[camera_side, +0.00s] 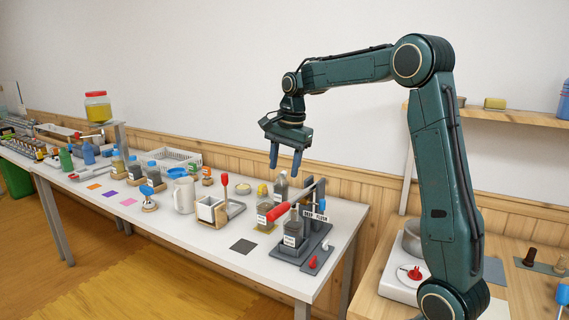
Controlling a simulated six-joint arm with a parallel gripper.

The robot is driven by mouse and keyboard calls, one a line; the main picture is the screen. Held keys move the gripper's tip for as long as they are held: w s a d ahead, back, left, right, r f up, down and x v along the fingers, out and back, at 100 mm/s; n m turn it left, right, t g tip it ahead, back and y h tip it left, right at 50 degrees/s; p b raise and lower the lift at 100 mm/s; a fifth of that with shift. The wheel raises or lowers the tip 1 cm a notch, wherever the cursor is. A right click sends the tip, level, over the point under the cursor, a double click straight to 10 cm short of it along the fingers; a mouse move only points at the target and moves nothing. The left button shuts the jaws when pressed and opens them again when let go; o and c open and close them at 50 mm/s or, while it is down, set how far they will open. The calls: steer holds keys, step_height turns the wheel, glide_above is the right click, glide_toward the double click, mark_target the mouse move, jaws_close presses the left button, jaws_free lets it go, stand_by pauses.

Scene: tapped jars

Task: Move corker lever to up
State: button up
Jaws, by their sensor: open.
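A dark grey bench device, apparently the corker (303,250), stands near the right end of the white table. Its lever (278,212) has a red grip at the lower left end, and its bar slopes up to the right. A dark bottle with a pale label (292,236) stands on the device's base, just below the bar. White labels on the device read "DEEP" and "FLUSH". My gripper (285,168) points down above the table with its two fingers apart and empty. It is above the red grip in the picture and looks clear of it.
A second red-tipped lever (224,181) stands upright beside a white box (208,210). A dark square (243,246) lies on the open table to the left.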

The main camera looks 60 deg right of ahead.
mark_target(278, 208)
steer(key=shift+f, duration=0.1)
steer(key=f, duration=0.4)
steer(key=w+f, duration=0.1)
steer(key=f, duration=0.4)
steer(key=w+f, duration=0.1)
steer(key=f, duration=0.3)
steer(key=shift+f, duration=0.25)
steer(key=shift+r, duration=0.1)
jaws_close()
